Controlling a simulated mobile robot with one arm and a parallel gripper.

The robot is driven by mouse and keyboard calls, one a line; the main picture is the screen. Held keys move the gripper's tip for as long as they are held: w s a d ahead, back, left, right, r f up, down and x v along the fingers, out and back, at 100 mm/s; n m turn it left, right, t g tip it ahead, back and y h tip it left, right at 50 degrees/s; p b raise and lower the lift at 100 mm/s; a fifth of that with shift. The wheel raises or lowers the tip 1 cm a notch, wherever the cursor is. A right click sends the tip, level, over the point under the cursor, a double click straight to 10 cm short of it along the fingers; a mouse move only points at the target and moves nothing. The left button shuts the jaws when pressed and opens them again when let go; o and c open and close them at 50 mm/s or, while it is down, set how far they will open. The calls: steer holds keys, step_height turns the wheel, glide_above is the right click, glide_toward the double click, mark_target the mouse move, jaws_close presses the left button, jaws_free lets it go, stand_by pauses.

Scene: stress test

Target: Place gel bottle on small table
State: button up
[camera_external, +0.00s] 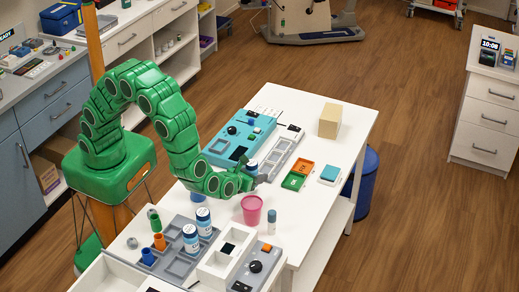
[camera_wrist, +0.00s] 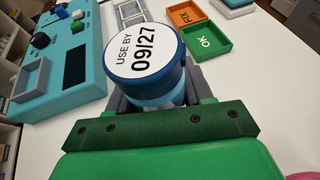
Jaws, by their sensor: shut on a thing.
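My gripper (camera_external: 256,178) is shut on a bottle, low over the middle of the white table (camera_external: 330,168). In the wrist view, the bottle's round white lid (camera_wrist: 146,50) has a blue rim and reads "USE BY 09/27". The bottle also shows small in the external view (camera_external: 252,166). Its lower body is hidden by my gripper (camera_wrist: 152,95), and I cannot tell whether it touches the table. Two similar blue-and-white bottles stand in a grey tray nearer the camera, one (camera_external: 204,224) behind the other (camera_external: 190,238).
A pink cup (camera_external: 252,209) and a slim bottle (camera_external: 271,222) stand close to my gripper. A teal panel (camera_external: 228,143), a grey rack (camera_external: 286,150), orange and green trays (camera_external: 296,182) and a tan block (camera_external: 330,120) lie beyond. The table's right side has bare room.

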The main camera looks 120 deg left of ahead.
mark_target(248, 170)
steer(key=shift+f, duration=2.1)
steer(key=shift+f, duration=0.1)
steer(key=o, duration=1.1)
steer(key=v, duration=0.3)
steer(key=shift+r, duration=0.5)
step_height(248, 170, up, 5)
steer(key=shift+f, duration=0.2)
steer(key=shift+r, duration=0.9)
